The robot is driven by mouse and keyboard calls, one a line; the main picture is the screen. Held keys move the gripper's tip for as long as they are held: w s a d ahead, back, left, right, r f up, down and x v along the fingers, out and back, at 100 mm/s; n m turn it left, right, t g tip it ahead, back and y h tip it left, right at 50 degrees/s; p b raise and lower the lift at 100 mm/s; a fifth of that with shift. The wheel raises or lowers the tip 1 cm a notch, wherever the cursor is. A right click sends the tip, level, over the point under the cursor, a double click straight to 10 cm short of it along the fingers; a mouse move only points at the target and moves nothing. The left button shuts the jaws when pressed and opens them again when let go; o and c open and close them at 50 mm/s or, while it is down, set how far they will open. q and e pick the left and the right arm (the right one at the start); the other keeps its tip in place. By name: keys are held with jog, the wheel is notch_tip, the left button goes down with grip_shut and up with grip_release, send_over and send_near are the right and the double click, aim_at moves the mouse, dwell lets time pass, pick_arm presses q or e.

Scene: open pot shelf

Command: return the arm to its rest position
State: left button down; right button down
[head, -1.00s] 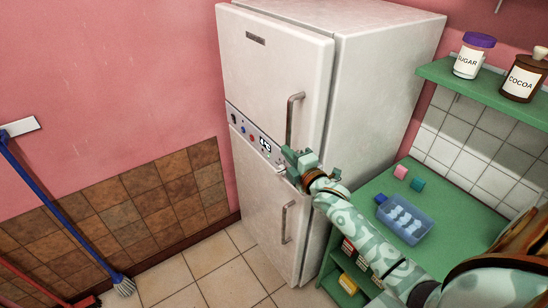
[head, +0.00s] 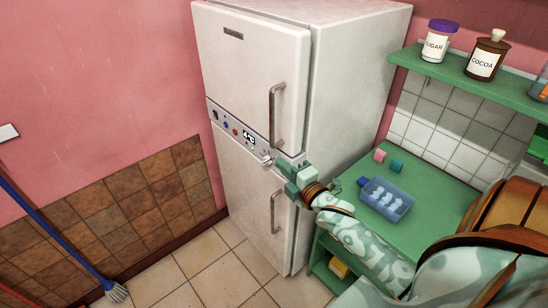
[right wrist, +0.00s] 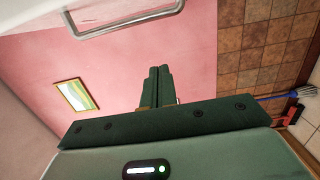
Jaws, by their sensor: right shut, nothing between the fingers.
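My right gripper (head: 283,168) is in front of the white fridge (head: 345,90), close to its control strip and a small lever (head: 267,160). In the right wrist view, the two green fingers (right wrist: 159,85) are together with nothing between them. The upper door's handle (head: 277,115) is just above the gripper, and it also shows in the right wrist view (right wrist: 125,20). The lower handle (head: 279,210) is below. Both fridge doors look shut. My right arm comes in from the lower right. My left gripper is not in view.
A green counter (head: 425,190) to the right bears a blue tray (head: 386,199) and small pink and teal blocks. A green shelf (head: 455,77) above holds sugar (head: 438,42) and cocoa (head: 486,57) jars. A blue broom (head: 60,240) leans at the left. The tiled floor in front is clear.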

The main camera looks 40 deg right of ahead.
jog(key=shift+s+d+f, duration=0.1)
jog(key=shift+s+d, duration=0.05)
jog(key=shift+s, duration=0.5)
jog(key=s+f+m+g+h+b, duration=0.15)
jog(key=s+f+m+g, duration=0.35)
jog(key=f, duration=1.2)
jog(key=s+f+m+g+y+b, duration=0.1)
jog(key=s+f+m+g+b, duration=0.15)
jog(key=s+f+m, duration=0.9)
jog(key=s+a+f+n+g+b, duration=0.1)
jog(key=s+a+f+g+b, duration=0.3)
jog(key=s+f, duration=0.9)
jog(key=s+a+f+n+g+b, duration=0.1)
jog(key=s+a+f+g+b, duration=0.3)
jog(key=s+a+f, duration=0.3)
jog(key=s+f+g, duration=0.1)
jog(key=s+f, duration=0.2)
jog(key=f, duration=0.2)
jog(key=s+f+y, duration=0.1)
jog(key=s+f, duration=0.1)
jog(key=f, duration=0.3)
jog(key=shift+s+g, duration=0.35)
jog(key=shift+s, duration=0.05)
